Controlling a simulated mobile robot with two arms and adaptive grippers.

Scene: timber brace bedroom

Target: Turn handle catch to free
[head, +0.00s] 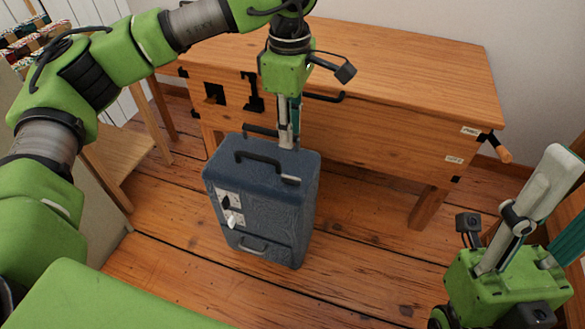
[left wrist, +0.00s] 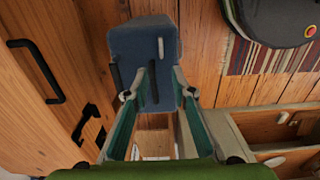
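A blue suitcase (head: 262,215) stands upright on the wooden floor. The suitcase's front face has pale plates with a white knob (head: 235,218). My left gripper (head: 288,143) points down at the rear of the suitcase top. Its fingers are apart, with nothing visibly gripped. My right gripper (head: 570,175) points up at the right, its fingers apart, partly cut off.
A wooden workbench (head: 400,80) with a black handle and black brackets stands close behind the suitcase. A wooden stool or shelf (head: 125,165) is at the left. In the left wrist view, a striped rug (left wrist: 262,60) lies near a dark rounded object (left wrist: 270,20). Floor right of the suitcase is clear.

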